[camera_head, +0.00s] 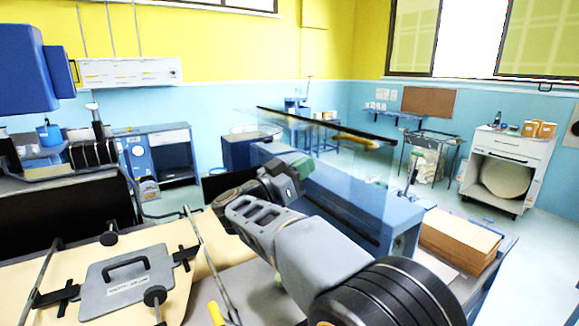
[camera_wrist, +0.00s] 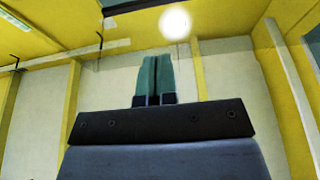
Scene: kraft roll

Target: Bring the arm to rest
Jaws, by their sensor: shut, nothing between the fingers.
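My arm reaches in from the lower right of the head view and folds back near the middle of the picture. My gripper (camera_wrist: 153,80) shows in the wrist view as two teal fingers pressed together, with nothing between them. The wrist view looks toward a pale wall, yellow beams and a bright lamp, and the fingers touch nothing there.
A blue machine (camera_head: 345,200) with a clear panel stands close behind my arm. A grey plate with a handle (camera_head: 125,285) lies on the pale board at lower left. A brown stack (camera_head: 458,240) sits at right. A white cabinet (camera_head: 507,165) stands at the back right.

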